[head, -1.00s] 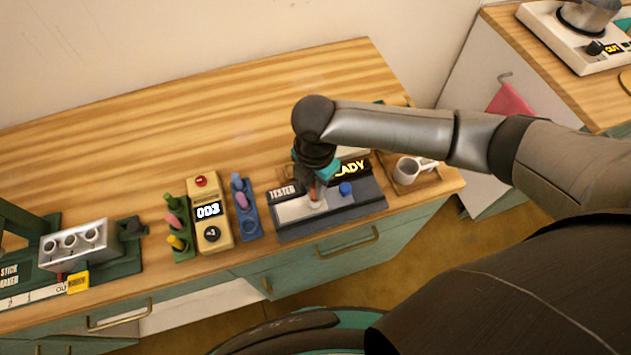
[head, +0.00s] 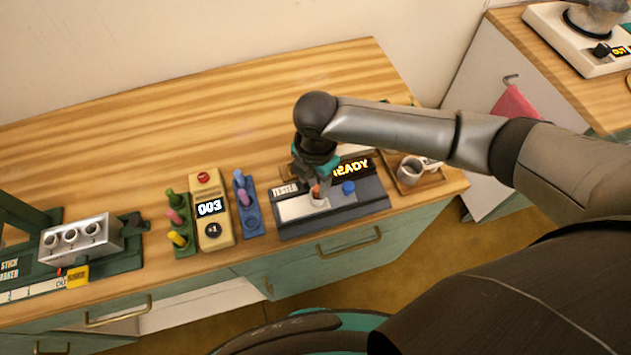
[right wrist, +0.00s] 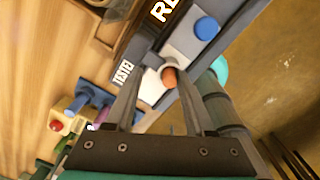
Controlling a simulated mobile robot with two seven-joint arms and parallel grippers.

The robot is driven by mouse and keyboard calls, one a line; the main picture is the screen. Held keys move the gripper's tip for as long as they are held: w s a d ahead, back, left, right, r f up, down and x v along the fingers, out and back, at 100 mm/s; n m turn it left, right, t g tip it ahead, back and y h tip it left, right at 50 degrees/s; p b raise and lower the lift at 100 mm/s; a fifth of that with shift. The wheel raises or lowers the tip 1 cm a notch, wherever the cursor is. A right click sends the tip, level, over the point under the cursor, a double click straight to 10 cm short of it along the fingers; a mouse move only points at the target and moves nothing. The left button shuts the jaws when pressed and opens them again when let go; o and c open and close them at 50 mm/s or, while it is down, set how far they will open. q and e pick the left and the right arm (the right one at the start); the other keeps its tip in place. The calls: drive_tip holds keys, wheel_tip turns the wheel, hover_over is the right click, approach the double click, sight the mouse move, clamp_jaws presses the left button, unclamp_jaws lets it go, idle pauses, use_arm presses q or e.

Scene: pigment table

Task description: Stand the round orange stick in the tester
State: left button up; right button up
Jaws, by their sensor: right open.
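The orange stick (head: 316,190) stands in the white socket of the tester (head: 350,215), its top showing above the rim. It also shows in the right wrist view (right wrist: 169,77), between and beyond the finger ends. My right gripper (head: 314,180) is open just above and behind the stick; its two fingers (right wrist: 155,90) are spread apart around the stick's line of sight. Whether a finger touches the stick, I cannot tell. The tester has a blue button (head: 348,187) and a lit display reading READY (head: 353,168), partly hidden by my gripper. My left gripper is not in view.
Left of the tester are a blue rack (head: 247,207) with purple sticks, a yellow counter (head: 212,212) reading 003, and a green rack (head: 181,225) with several sticks. A cup (head: 410,169) stands on a wooden tray at the right. The table behind is clear.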

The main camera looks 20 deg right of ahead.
drive_tip(key=shift+s+d+f+g, duration=0.15)
drive_tip(key=shift+s+d+f, duration=0.05)
drive_tip(key=shift+s+f, duration=0.3)
drive_tip(key=shift+s+d+f+g, duration=0.15)
drive_tip(key=shift+s+f, duration=0.2)
drive_tip(key=shift+f, duration=0.1)
wheel_tip(320, 180, up, 17)
drive_tip(key=w+p, duration=0.1)
drive_tip(key=p, duration=0.1)
drive_tip(key=shift+a, duration=0.2)
drive_tip(key=shift+a, duration=0.1)
